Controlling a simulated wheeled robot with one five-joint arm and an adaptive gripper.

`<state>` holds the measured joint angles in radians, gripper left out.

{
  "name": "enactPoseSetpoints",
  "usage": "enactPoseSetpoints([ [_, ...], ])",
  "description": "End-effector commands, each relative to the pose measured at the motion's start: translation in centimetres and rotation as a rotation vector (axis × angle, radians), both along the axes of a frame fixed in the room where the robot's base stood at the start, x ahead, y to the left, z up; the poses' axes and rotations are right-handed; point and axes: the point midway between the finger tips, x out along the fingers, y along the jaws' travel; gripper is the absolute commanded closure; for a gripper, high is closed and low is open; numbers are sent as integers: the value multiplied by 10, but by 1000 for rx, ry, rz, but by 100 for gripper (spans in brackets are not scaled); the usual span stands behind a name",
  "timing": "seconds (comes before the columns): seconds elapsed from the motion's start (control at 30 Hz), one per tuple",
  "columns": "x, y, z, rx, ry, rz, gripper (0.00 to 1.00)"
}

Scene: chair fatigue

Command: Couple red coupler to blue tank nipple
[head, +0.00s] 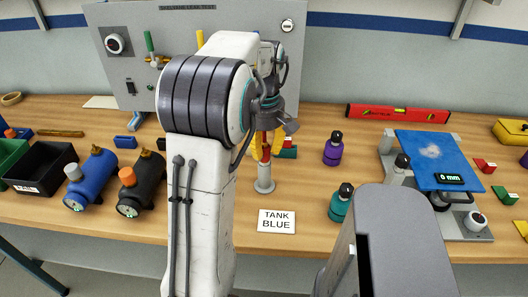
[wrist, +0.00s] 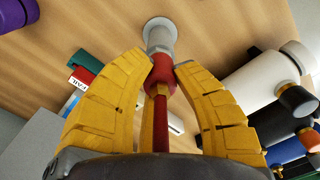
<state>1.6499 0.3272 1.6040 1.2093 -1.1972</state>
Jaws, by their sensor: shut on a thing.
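My gripper (head: 267,150) points down with its yellow fingers on either side of the red coupler (wrist: 163,72). The coupler is upright at the top of a grey post (head: 265,180) and appears to touch it; whether it is seated there I cannot tell. The post also shows in the wrist view (wrist: 159,34). The blue tank (head: 92,182) lies on the bench at the left, with a gauge at its front end. My arm hides part of the bench between the tank and the post.
A black tank (head: 142,188) lies right beside the blue one. A black bin (head: 40,170) stands to its left. A "TANK BLUE" card (head: 277,221) lies before the post. Purple (head: 333,151) and teal (head: 340,206) bottles and a blue-topped device (head: 432,160) stand to the right.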

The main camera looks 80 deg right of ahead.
Motion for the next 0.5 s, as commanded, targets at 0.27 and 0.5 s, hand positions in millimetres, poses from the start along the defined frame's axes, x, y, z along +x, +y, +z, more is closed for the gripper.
enactPoseSetpoints([
  [0.27,0,0,-1,2,0,0,100],
  [0.5,0,0,4,2,0,0,100],
])
